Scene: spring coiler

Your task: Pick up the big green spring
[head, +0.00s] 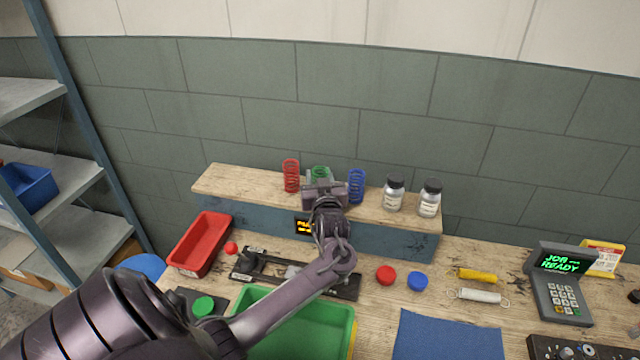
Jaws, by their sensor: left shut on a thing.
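The big green spring (320,173) stands on the raised wooden shelf at the back of the bench, between a red spring (291,176) and a blue spring (357,186). Only its upper part shows; my gripper hides the rest. My left gripper (321,183) reaches over the shelf from the front and is shut on the green spring. I cannot tell whether the spring is lifted off the shelf. My right gripper is not in view.
Two jars (393,194) stand right of the springs on the shelf (235,184). Below are a red bin (199,245), a green tray (262,296), red and blue caps, a yellow spring (474,275), a white spring (479,296), a blue mat (448,336) and a keypad terminal (560,283).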

